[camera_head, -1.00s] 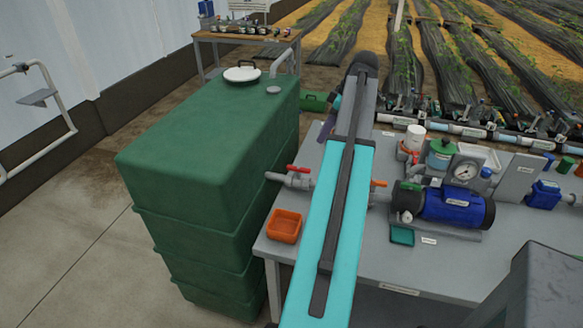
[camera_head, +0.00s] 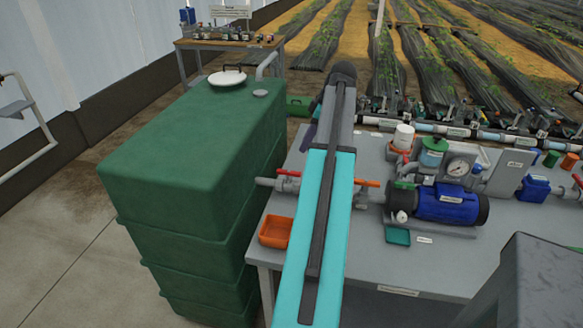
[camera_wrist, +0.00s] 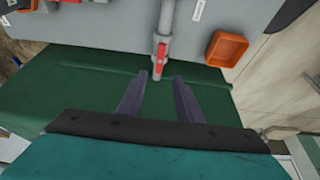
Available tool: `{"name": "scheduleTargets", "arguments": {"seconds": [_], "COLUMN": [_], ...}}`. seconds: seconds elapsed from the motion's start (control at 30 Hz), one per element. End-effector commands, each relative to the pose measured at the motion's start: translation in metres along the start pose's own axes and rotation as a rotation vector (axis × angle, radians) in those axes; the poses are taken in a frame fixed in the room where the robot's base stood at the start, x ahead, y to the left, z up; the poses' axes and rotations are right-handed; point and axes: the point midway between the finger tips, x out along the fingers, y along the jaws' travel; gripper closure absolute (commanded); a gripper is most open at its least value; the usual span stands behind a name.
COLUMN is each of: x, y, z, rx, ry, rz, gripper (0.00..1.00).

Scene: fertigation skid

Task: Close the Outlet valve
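A valve with a red lever handle (camera_head: 289,172) sits on the short pipe between the green tank and the bench. In the wrist view the red handle (camera_wrist: 160,56) lies roughly along the grey pipe. I cannot read a label naming this the Outlet valve. My gripper (camera_wrist: 160,76) is open, with two purple fingers apart and nothing held between them. In the wrist view the handle's near end lies in line with the gap between the fingertips; I cannot tell whether they touch it. In the head view my arm hides most of the gripper.
The green tank (camera_head: 190,150) stands left of the grey bench (camera_head: 350,255). An orange tray (camera_head: 275,231) sits near the valve and also shows in the wrist view (camera_wrist: 226,49). An orange handle (camera_head: 368,183) lies nearer the blue pump (camera_head: 450,205).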

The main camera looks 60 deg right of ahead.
Motion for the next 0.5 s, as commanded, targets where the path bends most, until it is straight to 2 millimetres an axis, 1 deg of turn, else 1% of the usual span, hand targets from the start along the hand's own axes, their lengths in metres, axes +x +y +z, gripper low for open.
{"name": "scheduleTargets", "arguments": {"seconds": [0.5], "x": [0.055], "y": [-0.001], "z": [-0.001], "rx": [-0.001], "ry": [0.000], "rz": [-0.003], "gripper": [0.67]}}
